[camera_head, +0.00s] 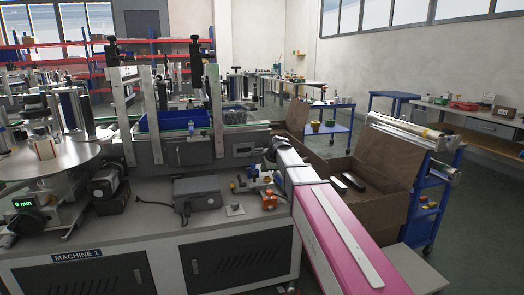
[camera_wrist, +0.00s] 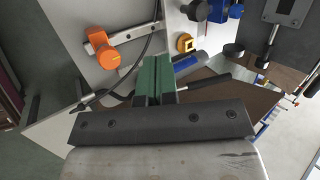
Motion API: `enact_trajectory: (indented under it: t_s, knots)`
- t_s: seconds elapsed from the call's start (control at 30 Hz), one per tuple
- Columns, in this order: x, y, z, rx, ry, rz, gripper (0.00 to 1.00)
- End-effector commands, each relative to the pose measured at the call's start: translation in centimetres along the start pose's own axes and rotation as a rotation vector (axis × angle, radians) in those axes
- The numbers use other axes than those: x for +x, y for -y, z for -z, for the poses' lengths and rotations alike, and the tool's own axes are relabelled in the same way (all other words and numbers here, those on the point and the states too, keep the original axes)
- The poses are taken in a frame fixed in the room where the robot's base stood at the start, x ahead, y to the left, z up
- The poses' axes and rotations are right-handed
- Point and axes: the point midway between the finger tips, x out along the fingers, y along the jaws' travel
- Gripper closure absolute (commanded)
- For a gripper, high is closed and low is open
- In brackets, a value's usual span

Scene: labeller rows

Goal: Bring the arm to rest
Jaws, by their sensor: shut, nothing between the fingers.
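My gripper (camera_wrist: 154,78) shows in the wrist view with its two green fingers pressed together and nothing between them. The fingers point over the machine's metal top, between an orange knob (camera_wrist: 103,50) on the left and a yellow-framed piece (camera_wrist: 185,43) on the right. No contact with either is clear. In the head view my pink and white arm reaches from the lower right over the right end of the labelling machine (camera_head: 140,235). The fingertips cannot be made out there.
The orange knob (camera_head: 268,200) sits close to my arm in the head view. A grey box (camera_head: 197,193) is on the machine top. An open cardboard box (camera_head: 375,185) with dark items stands right of my arm, beside a blue trolley (camera_head: 425,200). Open floor lies further right.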

Motion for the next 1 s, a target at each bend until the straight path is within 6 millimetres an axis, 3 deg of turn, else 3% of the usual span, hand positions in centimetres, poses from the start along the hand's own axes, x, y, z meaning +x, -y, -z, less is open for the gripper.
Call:
enact_trajectory:
  t_s: [0.27,0.47,0.57,0.8,1.0]
  knots:
    - [0.8,-5.3,1.3,-0.128,-0.019,-0.065,1.0]
    - [1.5,-11.1,2.7,-0.275,-0.029,-0.144,1.0]
    - [1.7,-15.1,3.4,-0.376,-0.026,-0.199,1.0]
    - [1.2,-29.0,5.2,-0.727,0.037,-0.398,1.0]
    - [-0.3,-38.5,5.7,-0.991,0.146,-0.537,1.0]
